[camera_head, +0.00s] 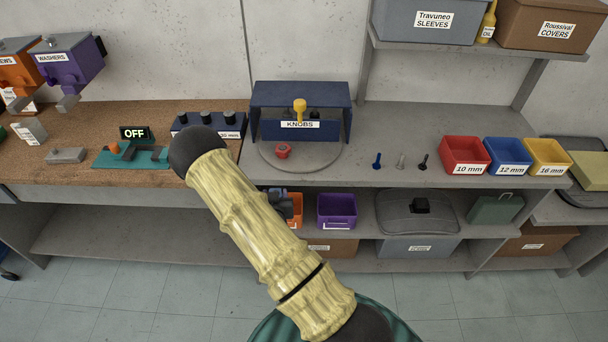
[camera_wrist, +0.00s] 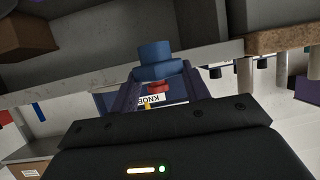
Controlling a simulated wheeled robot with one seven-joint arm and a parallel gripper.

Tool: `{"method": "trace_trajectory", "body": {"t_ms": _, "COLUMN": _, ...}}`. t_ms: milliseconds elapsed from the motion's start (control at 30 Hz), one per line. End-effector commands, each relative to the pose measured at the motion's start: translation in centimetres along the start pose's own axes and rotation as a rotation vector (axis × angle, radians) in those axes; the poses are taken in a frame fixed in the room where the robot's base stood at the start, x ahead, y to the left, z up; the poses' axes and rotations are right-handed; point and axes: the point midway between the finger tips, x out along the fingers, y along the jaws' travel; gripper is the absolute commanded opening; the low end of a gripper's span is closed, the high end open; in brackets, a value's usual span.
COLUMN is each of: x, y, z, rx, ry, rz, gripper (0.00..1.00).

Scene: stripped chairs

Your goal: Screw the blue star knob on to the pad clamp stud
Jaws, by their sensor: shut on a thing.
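The blue star knob (camera_wrist: 155,62) is in the middle of the wrist view, in line with my gripper (camera_wrist: 156,76), which is shut on it. The wrist picture is upside down, with the bench edge above. A teal fixture (camera_head: 108,160) with an orange part lies on the left bench beside the OFF sign. I cannot make out the pad clamp stud for certain.
A navy KNOBS stand (camera_head: 270,97) with a yellow knob is on a round grey plate (camera_head: 322,163), with a red knob (camera_head: 283,150) in front. A purple bin (camera_head: 337,211) sits below.

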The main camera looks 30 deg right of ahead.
Motion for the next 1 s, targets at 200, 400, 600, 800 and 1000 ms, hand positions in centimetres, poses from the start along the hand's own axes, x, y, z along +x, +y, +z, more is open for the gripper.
{"method": "trace_trajectory", "body": {"t_ms": 200, "x": -0.2, "y": -6.7, "z": 6.9, "rx": -0.129, "ry": -0.004, "rz": -0.311, "gripper": 0.24}}
{"method": "trace_trajectory", "body": {"t_ms": 400, "x": -0.3, "y": -9.4, "z": 8.7, "rx": -0.178, "ry": 0.002, "rz": -0.435, "gripper": 0.24}}
{"method": "trace_trajectory", "body": {"t_ms": 600, "x": -0.4, "y": -9.6, "z": 8.8, "rx": -0.185, "ry": 0.002, "rz": -0.442, "gripper": 0.24}}
{"method": "trace_trajectory", "body": {"t_ms": 800, "x": -0.4, "y": -9.5, "z": 8.8, "rx": -0.185, "ry": 0.002, "rz": -0.44, "gripper": 0.24}}
{"method": "trace_trajectory", "body": {"t_ms": 1000, "x": -0.4, "y": -9.7, "z": 8.8, "rx": -0.186, "ry": 0.001, "rz": -0.442, "gripper": 0.24}}
